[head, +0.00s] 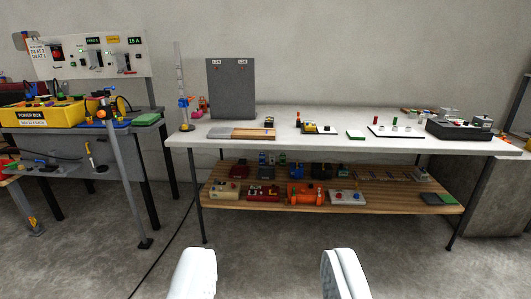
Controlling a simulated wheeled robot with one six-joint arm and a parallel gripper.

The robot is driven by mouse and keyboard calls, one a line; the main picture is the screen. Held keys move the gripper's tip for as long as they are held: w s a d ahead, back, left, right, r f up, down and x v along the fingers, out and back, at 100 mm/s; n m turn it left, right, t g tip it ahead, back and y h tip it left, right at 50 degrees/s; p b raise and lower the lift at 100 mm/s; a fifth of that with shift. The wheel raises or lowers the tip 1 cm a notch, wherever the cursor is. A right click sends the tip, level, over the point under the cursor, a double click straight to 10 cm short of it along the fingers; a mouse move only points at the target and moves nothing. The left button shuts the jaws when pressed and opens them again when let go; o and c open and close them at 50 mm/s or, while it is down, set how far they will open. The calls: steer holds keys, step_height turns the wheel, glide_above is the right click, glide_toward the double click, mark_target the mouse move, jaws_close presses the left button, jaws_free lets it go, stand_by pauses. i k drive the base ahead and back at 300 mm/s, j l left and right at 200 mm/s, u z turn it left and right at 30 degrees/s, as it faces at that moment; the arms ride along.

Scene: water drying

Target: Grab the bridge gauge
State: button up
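My gripper (268,270) shows at the bottom of the head view. Its two white fingers are wide apart with only floor between them, and it is empty. It is well short of the white table (300,142). I cannot tell which item is the bridge gauge, as the things are small and far. On the table are a grey and wooden board (240,133), a small board with yellow and dark parts (320,128), a white board with coloured posts (397,131) and a dark box with knobs (460,130).
A wooden lower shelf (400,202) holds several small devices, including an orange one (305,194). A grey upright panel (231,88) stands at the table's back. At left is a bench with a yellow power box (42,115) and a grey post (125,175). The floor ahead is clear.

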mark_target(268, 124)
steer(key=i+j, duration=0.15)
steer(key=i, duration=0.4)
steer(key=i+j+z, duration=0.1)
steer(key=i, duration=0.45)
steer(key=i+j, duration=0.1)
steer(key=i, duration=2.1)
